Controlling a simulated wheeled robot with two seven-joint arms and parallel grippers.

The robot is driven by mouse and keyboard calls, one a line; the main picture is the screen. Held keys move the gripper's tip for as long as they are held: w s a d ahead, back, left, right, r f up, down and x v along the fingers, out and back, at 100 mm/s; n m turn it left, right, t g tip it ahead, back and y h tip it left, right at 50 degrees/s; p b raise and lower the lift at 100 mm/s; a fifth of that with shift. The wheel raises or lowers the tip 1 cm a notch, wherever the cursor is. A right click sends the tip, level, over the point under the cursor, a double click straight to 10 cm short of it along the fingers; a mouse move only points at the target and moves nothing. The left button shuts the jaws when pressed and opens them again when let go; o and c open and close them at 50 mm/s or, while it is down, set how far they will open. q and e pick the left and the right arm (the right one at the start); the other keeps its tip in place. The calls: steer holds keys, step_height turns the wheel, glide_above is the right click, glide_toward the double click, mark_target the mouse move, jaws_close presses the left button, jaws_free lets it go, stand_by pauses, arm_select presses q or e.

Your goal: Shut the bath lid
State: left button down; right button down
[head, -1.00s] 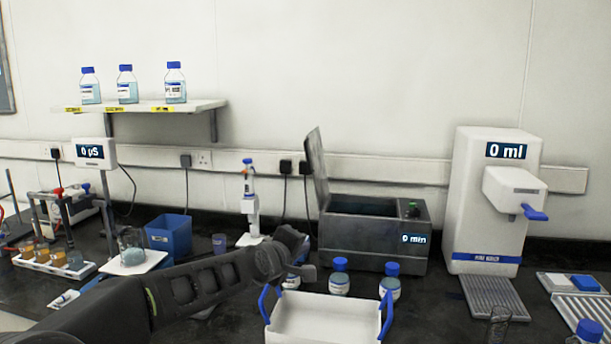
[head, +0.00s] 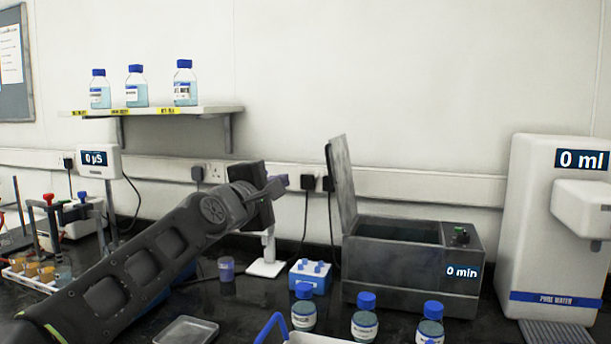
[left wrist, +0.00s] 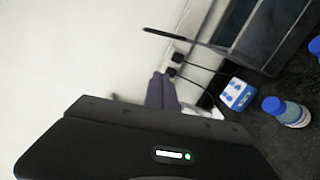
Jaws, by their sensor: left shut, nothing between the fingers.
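The grey water bath (head: 410,270) stands on the bench right of centre in the head view, with a "0 min" display on its front. Its dark lid (head: 341,182) is open, standing nearly upright at the left side of the bath and leaning slightly left. My left gripper (head: 277,184) is shut and empty, raised left of the lid and apart from it. In the left wrist view the shut fingers (left wrist: 160,92) point toward the wall, with the bath (left wrist: 262,38) and the lid's thin edge (left wrist: 180,40) at upper right. My right gripper is not in view.
Several blue-capped bottles (head: 365,318) stand in front of the bath. A blue block (head: 310,277) sits left of it, and a white pipette stand (head: 267,260) is behind my gripper. The pure water dispenser (head: 535,230) is at right. A shelf (head: 160,110) hangs above.

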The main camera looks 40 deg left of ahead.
arm_select(q)
steer(key=w+p, duration=0.5)
steer(key=w, duration=0.6)
steer(key=shift+w+d+r, duration=0.2)
steer(key=shift+d+r, duration=0.2)
steer(key=shift+d, duration=0.05)
